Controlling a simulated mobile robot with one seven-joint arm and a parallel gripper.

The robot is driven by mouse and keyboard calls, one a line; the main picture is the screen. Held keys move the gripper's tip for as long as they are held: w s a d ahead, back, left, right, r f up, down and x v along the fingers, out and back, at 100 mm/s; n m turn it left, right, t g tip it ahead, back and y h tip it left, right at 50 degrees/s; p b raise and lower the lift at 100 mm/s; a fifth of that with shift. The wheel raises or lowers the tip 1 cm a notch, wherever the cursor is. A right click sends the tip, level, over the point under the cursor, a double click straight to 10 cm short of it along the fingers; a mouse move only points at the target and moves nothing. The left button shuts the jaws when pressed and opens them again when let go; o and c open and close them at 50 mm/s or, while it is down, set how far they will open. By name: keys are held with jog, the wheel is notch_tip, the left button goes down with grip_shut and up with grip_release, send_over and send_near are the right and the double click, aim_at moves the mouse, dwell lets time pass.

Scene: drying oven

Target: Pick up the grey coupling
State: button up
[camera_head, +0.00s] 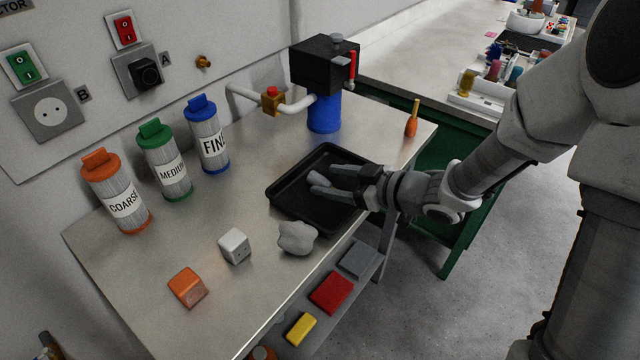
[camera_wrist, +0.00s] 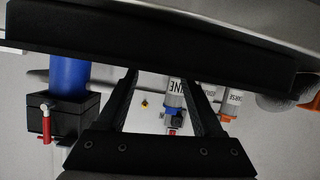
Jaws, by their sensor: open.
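The grey coupling (camera_head: 318,180) is a small light-grey piece in the black tray (camera_head: 290,199), at the tips of my gripper. My gripper (camera_head: 322,177) is open and reaches low over the tray from the right, its fingers pointing left. The coupling appears between or just in front of the fingertips; I cannot tell whether they touch it. In the wrist view my two fingers (camera_wrist: 160,80) are spread with nothing seen between them, and the tray's dark edge (camera_wrist: 150,47) crosses the top. The coupling is not visible there.
Orange (camera_head: 117,192), green (camera_head: 166,162) and blue (camera_head: 207,136) labelled canisters stand at the back left. A black box on a blue cylinder (camera_head: 324,113) stands behind the tray. White (camera_head: 234,246) and orange (camera_head: 187,287) blocks and a pale lump (camera_head: 297,238) lie in front.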

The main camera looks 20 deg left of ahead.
aim_at(321, 179)
jog(key=x, duration=0.3)
jog(key=shift+d+f+b, duration=0.1)
jog(key=shift+f+b, duration=0.1)
jog(key=shift+b, duration=0.2)
jog(key=shift+w+a, duration=0.15)
jog(key=shift+a, duration=0.15)
grip_shut()
